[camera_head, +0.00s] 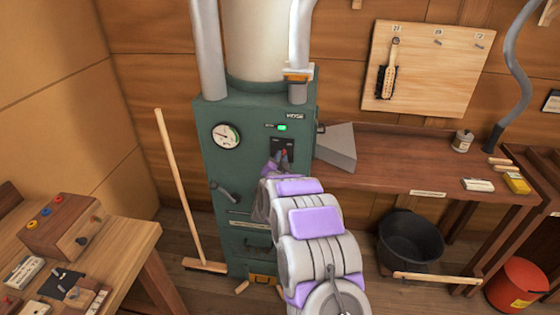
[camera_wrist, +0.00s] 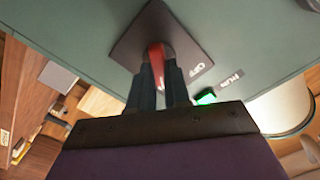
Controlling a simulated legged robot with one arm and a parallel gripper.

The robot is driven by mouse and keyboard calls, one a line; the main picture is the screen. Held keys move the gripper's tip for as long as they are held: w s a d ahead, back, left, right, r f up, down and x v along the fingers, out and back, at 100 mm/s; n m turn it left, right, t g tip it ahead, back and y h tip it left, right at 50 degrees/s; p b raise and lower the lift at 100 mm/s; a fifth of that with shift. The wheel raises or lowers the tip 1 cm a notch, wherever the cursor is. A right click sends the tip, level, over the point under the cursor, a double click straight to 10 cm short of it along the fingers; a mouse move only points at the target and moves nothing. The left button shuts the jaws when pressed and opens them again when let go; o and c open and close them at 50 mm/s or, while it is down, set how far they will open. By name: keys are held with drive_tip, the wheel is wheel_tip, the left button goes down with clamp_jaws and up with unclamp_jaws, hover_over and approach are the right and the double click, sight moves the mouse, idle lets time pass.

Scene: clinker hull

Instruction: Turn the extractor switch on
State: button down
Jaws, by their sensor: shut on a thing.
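The extractor is a tall green cabinet (camera_head: 225,165) at the middle of the head view, with a pale drum on top. Its dark switch plate (camera_head: 275,145) is on the upper front. My gripper (camera_head: 281,158) is at this plate. In the wrist view the plate (camera_wrist: 130,45) bears the word OFF, and a red switch lever (camera_wrist: 156,52) stands out from it. My gripper's two dark fingers (camera_wrist: 160,75) are closed around the lever, hiding part of it. A green lamp (camera_wrist: 207,97) marked RUN is lit; it also shows in the head view (camera_head: 283,127).
A broom (camera_head: 178,180) leans left of the cabinet. A workbench (camera_head: 130,240) stands at the lower left. A bench (camera_head: 390,175) with a grey metal scoop (camera_head: 338,148) is on the right, above a black bucket (camera_head: 410,240). A red bucket (camera_head: 515,287) is at lower right.

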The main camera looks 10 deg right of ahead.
drive_tip(key=shift+r, duration=0.15)
drive_tip(key=c, duration=1.2)
unclamp_jaws()
drive_tip(key=shift+c, duration=0.2)
drive_tip(key=shift+o, duration=0.8)
drive_tip(key=shift+s, duration=0.15)
drive_tip(key=p+v, duration=0.3)
drive_tip(key=v, duration=1.4)
drive_tip(key=shift+a, duration=0.1)
